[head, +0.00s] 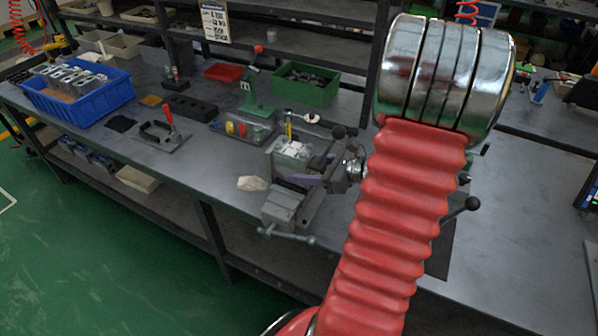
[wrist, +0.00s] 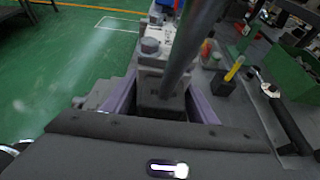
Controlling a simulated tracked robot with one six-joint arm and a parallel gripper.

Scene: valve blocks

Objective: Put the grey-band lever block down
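My gripper (wrist: 161,100) points down past its dark body in the wrist view, with a purple finger on each side. Between the fingers is a grey lever block (wrist: 158,106), filling the gap; its dark lever rod (wrist: 183,50) rises across the picture. In the head view my gripper (head: 305,180) is beside the grey vise (head: 284,207) on the bench, and its purple fingers show just above the vise. The block is mostly hidden there. I cannot see a band clearly, nor whether the block touches anything beneath it.
The bench (head: 225,180) carries a blue crate (head: 85,100), a green bin (head: 305,85), a red-handled clamp (head: 165,130) and a green press (head: 257,95). A black-knobbed lever (head: 472,203) shows right of my arm. The bench's right part is largely clear.

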